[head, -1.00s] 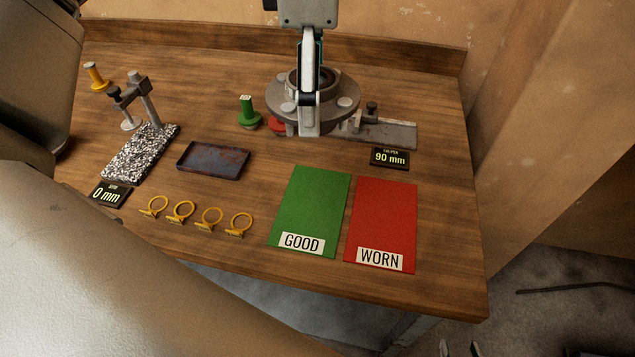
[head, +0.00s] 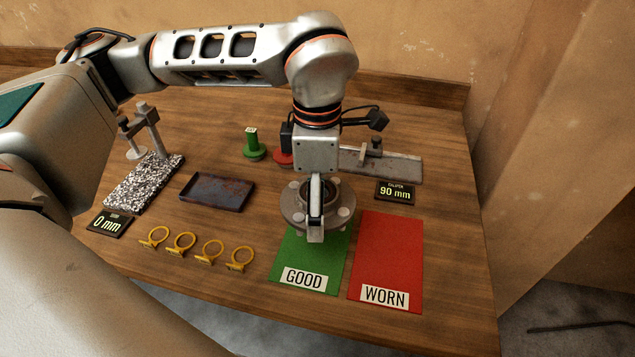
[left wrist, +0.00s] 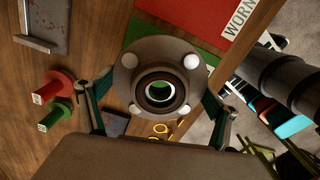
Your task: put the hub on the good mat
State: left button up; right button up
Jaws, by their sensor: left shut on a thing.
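The hub (head: 296,206), a grey flanged disc with a central bore and pale round spots, is in my left gripper (head: 316,232). The gripper is shut on it, with a finger on each side in the left wrist view, where the hub (left wrist: 128,78) fills the middle. The hub is over the back part of the green GOOD mat (head: 308,263); I cannot tell whether it touches the mat. The red WORN mat (head: 387,262) lies to the right of the green one. My right gripper is not in view.
A dark tray (head: 217,191) and several yellow rings (head: 181,244) lie left of the mats. A green stamp (head: 254,145) and a red stamp (head: 283,158) stand behind. A caliper (head: 380,163) and its 90 mm display (head: 395,191) are at back right. A speckled block (head: 143,183) is at left.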

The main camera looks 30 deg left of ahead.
pick_arm(q)
jog(key=shift+f, duration=2.2)
jog(key=o, duration=1.9)
jog(key=shift+f, duration=0.2)
notch_tip(320, 180, up, 12)
jog(key=shift+r, duration=0.15)
jog(key=shift+s, duration=0.1)
